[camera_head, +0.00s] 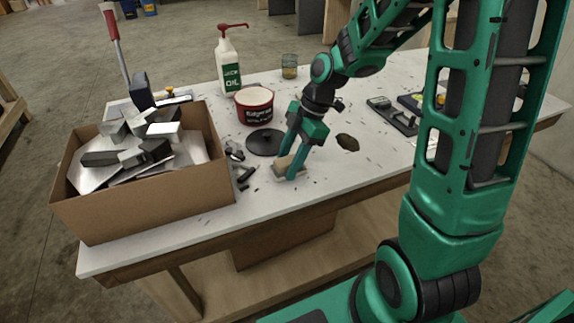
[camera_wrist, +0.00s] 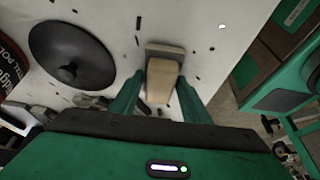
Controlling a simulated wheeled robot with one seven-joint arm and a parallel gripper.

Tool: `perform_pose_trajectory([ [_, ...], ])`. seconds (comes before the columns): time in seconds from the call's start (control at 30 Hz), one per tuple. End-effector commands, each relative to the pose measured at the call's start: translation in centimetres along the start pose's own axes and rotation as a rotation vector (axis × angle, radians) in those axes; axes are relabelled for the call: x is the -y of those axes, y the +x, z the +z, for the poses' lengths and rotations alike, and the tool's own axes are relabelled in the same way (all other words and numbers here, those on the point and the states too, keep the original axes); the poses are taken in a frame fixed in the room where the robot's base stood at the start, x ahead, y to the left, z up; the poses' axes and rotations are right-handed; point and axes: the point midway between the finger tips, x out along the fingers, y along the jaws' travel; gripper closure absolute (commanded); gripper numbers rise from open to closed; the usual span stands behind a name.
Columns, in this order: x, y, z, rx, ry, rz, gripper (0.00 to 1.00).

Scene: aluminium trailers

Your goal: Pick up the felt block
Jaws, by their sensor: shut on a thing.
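The felt block (camera_wrist: 161,80) is a tan, rounded block with a flat greyish part at its far end. In the wrist view it sits between the two green fingers of my gripper (camera_wrist: 162,100). In the head view my gripper (camera_head: 288,170) points down at the white tabletop, and the tan block (camera_head: 284,163) shows partly between its fingers. The fingers are shut on the block. The block is at or just above the table surface; I cannot tell whether it touches. The fingers hide part of it in the head view.
A cardboard box (camera_head: 160,208) of metal offcuts stands left. A black disc (camera_head: 265,142), a red tub (camera_head: 254,106) and an oil bottle (camera_head: 229,65) are behind the block. A glass (camera_head: 289,67) stands farther back. Small dark scraps lie around; the table's front edge is close.

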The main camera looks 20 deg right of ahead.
Motion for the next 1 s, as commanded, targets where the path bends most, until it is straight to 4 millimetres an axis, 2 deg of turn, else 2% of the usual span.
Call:
perform_pose_trajectory([
  [0.17,-0.1,-0.7,-0.2,0.000,0.000,0.003,0.85],
  [0.5,-0.2,-6.2,-2.4,0.000,0.000,0.006,0.85],
  [0.7,-0.1,-8.6,-3.4,-0.001,0.002,0.003,0.85],
  [1.0,-0.1,-9.3,-3.8,-0.001,0.002,0.001,0.85],
])
